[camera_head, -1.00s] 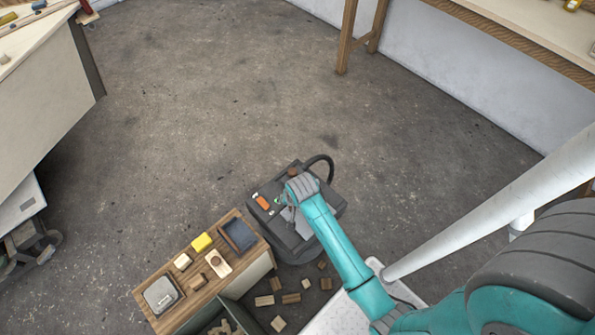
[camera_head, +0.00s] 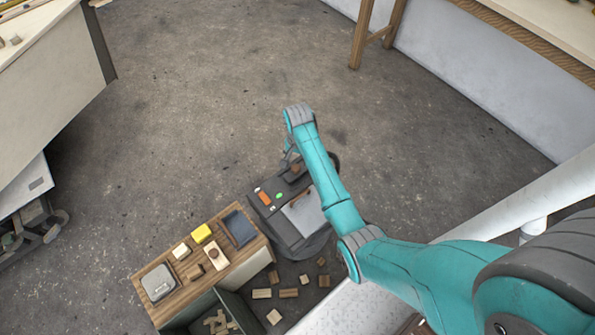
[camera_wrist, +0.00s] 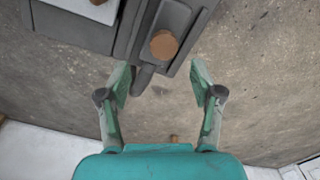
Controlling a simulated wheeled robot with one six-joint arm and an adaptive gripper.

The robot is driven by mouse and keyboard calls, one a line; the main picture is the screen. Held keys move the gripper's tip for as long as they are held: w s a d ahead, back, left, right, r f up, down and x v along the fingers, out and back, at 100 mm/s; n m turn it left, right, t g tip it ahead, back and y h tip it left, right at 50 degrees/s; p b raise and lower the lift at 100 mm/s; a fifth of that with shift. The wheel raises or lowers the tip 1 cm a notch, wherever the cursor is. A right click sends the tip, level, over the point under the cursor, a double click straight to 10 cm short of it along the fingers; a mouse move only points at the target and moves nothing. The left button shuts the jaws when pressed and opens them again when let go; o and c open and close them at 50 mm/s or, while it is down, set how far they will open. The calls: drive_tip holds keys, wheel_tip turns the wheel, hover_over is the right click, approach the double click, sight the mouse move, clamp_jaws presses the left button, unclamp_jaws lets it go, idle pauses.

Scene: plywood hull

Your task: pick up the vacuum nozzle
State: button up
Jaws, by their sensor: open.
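The dark grey vacuum (camera_head: 285,228) stands on the floor beside the wooden bench, with orange and green marks on top. At its far edge a dark grey block with a round brown knob (camera_head: 295,169) shows; I cannot tell for sure whether this is the nozzle. In the wrist view the knob (camera_wrist: 164,45) sits on the dark block, just beyond my gripper (camera_wrist: 161,80). My gripper is open and empty. A dark round-ended piece (camera_wrist: 143,80) reaches in beside the left fingertip. My arm hides part of the vacuum and hose in the head view.
The wooden bench (camera_head: 180,292) carries a grey box, a yellow block (camera_head: 201,233) and small wooden pieces. The floor beyond the vacuum (camera_head: 220,90) is clear.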

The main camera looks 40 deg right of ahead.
sight(296, 166)
drive_tip(key=shift+w+a+f, duration=0.1)
drive_tip(key=shift+w+f, duration=0.05)
drive_tip(key=shift+f, duration=1.5)
drive_tip(key=shift+w+a+f, duration=0.1)
drive_tip(key=shift+f, duration=1.5)
clamp_jaws()
